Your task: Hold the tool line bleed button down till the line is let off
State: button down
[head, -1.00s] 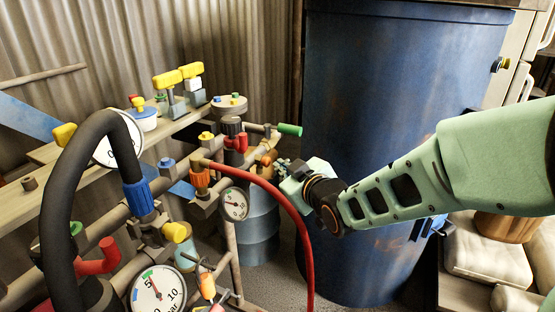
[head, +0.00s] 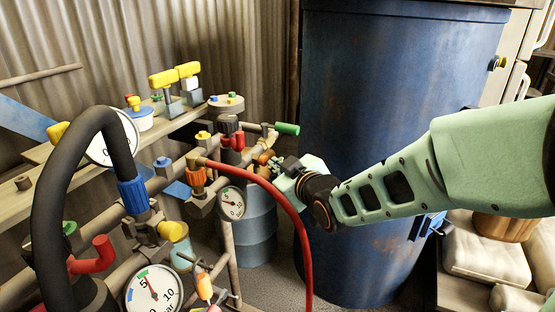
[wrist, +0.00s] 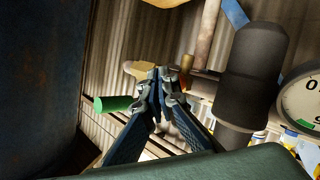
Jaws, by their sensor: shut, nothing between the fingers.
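My gripper (head: 276,165) is shut and empty, its tips pointing left at the pipework. The fingertips are close to an orange-brown fitting (head: 265,157) behind the red hose; I cannot tell whether they touch it. In the wrist view the shut fingers (wrist: 160,78) are in front of a tan part (wrist: 135,68). I cannot tell for sure which part is the bleed button; the fingers may hide it. A small gauge (head: 231,203) is on the line below the orange collar (head: 196,180) of the red hose (head: 270,187).
A green-ended handle (head: 288,129) sticks out just above my gripper, and it shows left of the fingers in the wrist view (wrist: 112,104). A large blue vessel (head: 390,90) stands behind my arm. A black hose (head: 50,190) and large gauge (head: 153,291) are at left.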

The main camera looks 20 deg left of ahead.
jog(key=shift+a+b, duration=0.5)
jog(key=shift+a, duration=0.05)
dwell(1.4)
dwell(2.5)
jog(key=shift+d+p, duration=0.35)
jog(key=shift+d, duration=0.6)
jog(key=d, duration=0.1)
jog(key=d+p, duration=0.1)
jog(key=d, duration=0.1)
jog(key=d+p, duration=0.1)
jog(key=d, duration=0.1)
jog(key=shift+s, duration=0.25)
